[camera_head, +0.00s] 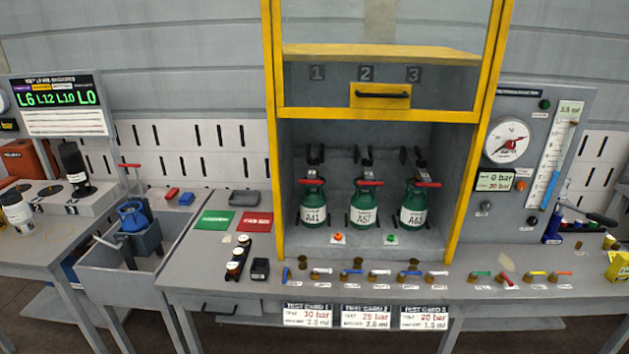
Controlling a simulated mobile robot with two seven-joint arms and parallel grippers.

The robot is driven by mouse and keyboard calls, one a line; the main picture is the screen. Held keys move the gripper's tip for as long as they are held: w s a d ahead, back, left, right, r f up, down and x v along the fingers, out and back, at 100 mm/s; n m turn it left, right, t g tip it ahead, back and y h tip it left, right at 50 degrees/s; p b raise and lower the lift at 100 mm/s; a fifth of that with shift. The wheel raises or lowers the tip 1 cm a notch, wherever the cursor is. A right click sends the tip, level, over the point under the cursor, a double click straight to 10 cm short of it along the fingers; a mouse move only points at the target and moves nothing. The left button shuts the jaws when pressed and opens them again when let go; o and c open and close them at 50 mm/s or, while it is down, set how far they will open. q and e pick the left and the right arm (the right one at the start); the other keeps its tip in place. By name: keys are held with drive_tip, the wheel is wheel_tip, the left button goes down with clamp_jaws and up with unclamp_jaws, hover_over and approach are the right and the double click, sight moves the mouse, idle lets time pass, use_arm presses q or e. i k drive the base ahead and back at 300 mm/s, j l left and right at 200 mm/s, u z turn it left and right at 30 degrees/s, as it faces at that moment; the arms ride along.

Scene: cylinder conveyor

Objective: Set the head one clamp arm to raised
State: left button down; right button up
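The yellow-framed test cabinet (272,150) stands at the middle of the bench, with the numbers 1, 2 and 3 on its back panel. Under number 1, a black head fitting (315,153) sits above the green cylinder labelled A41 (314,205). A red bar (313,182) lies about level across the top of that cylinder. I cannot tell whether this bar is the clamp arm or a valve handle. Similar black fittings and red bars show at the A57 cylinder (363,207) and the third cylinder (413,208). All stand upright. Neither of my grippers is in view.
The clear shield with its yellow drawer-like handle bar (381,95) is raised above the cylinders, leaving the cabinet front open. Several small coloured-lever valves line the bench front. A gauge panel (520,190) stands right, a sink (135,265) left. Green and red mats (214,220) lie left.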

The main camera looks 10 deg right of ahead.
sight(313, 172)
drive_tip(key=i, duration=1.4)
drive_tip(key=z, duration=1.5)
drive_tip(key=i+l, duration=0.05)
